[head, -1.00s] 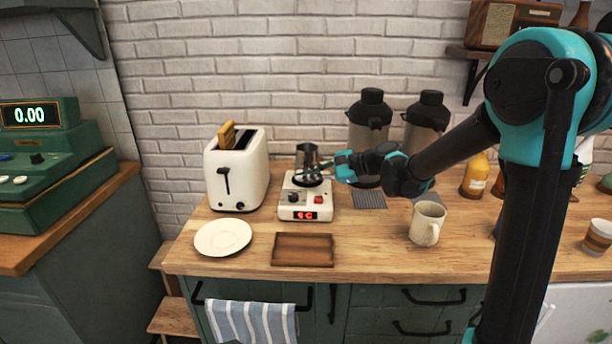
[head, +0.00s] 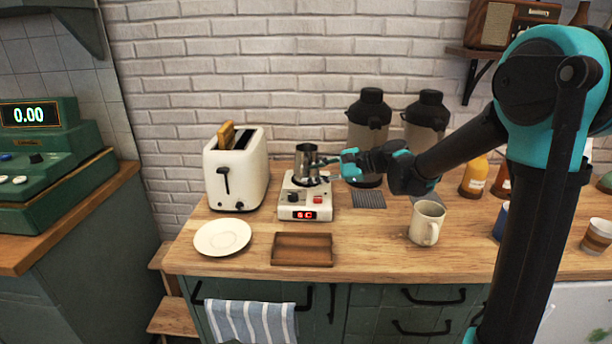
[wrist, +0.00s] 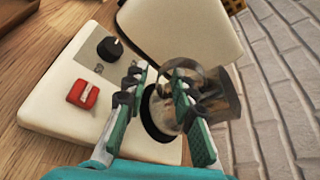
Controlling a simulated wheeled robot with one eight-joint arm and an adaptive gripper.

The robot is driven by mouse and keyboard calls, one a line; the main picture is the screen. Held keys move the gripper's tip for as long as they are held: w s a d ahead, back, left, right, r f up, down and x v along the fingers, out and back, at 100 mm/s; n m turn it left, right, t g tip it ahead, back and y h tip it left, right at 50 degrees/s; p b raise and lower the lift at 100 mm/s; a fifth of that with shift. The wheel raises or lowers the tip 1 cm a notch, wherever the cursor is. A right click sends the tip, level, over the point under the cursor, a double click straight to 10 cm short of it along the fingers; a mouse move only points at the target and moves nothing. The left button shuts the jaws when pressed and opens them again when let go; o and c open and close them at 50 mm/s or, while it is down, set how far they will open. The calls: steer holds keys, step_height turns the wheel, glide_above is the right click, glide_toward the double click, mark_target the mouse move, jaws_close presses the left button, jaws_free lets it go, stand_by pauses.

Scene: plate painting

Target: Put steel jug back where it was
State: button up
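The steel jug (head: 304,163) stands upright on the round plate of the white hot plate (head: 300,208), beside the toaster. It also shows in the wrist view (wrist: 220,95), past the fingers and partly hidden by the right one. My gripper (head: 328,171) is at the jug's right side, by its handle. In the wrist view my gripper (wrist: 165,115) has its two teal-padded fingers spread apart, with a clear gap between them. Whether a finger touches the handle I cannot tell.
A white toaster (head: 236,170) with bread stands left of the hot plate. Two dark flasks (head: 369,128) stand behind my arm. A dark mat (head: 369,200), a mug (head: 427,223), a wooden tray (head: 302,262) and a white plate (head: 223,237) are on the counter.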

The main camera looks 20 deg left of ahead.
steer(key=v, duration=1)
